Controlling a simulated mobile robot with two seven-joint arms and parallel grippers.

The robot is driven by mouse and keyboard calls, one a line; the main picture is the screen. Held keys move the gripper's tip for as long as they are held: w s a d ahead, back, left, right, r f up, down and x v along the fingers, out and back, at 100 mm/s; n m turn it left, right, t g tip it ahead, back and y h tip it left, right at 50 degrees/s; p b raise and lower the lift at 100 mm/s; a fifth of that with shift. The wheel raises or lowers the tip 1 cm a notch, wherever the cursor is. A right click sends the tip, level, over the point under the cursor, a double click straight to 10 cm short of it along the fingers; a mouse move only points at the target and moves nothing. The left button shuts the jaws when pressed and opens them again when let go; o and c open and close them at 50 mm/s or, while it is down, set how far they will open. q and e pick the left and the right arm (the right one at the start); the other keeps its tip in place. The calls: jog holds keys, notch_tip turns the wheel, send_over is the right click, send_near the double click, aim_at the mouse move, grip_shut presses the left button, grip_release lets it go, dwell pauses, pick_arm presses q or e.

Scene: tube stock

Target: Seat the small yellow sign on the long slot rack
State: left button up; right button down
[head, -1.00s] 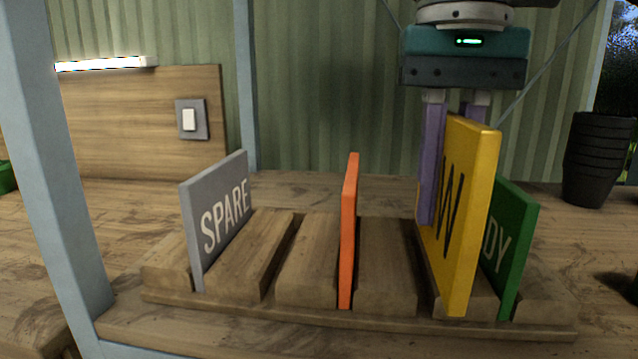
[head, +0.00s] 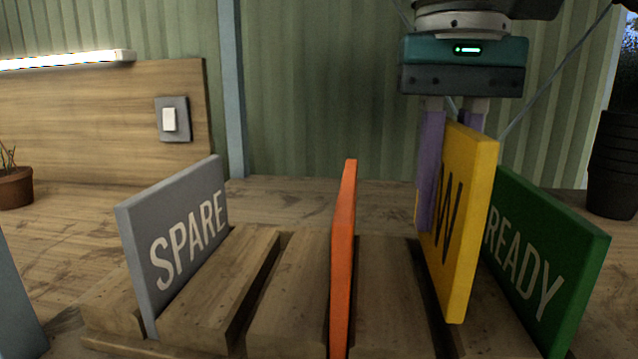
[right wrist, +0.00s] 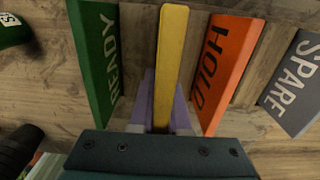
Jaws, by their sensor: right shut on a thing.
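The yellow sign (head: 465,220), with a dark W showing, is upright in my right gripper (head: 436,205). The purple fingers are shut on it from both sides; one is mostly hidden behind the sign. The long slot rack (head: 390,285) is wooden with several slots. The sign is over the rack between the orange sign and the green sign. Its lower edge shows above an open dark slot; whether it touches wood I cannot tell. In the right wrist view the yellow sign (right wrist: 171,55) shows edge-on between the fingers. My left gripper is not in view.
A grey SPARE sign (head: 175,240), an orange HOLD sign (head: 343,260) and a green READY sign (head: 540,262) stand in the rack. The orange and green signs flank the yellow one closely. Black stacked pots (head: 612,165) stand at the right. A post is at the lower left.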

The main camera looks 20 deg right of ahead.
aim_at(433, 252)
jog(key=shift+f+b, duration=1.45)
jog(key=shift+f, duration=0.55)
jog(key=shift+f+b, duration=0.3)
jog(key=shift+f, duration=0.05)
jog(key=shift+f, duration=0.2)
jog(key=c, duration=0.8)
grip_release()
notch_tip(433, 252, up, 8)
jog(key=shift+f+p, duration=0.2)
jog(key=shift+p, duration=0.3)
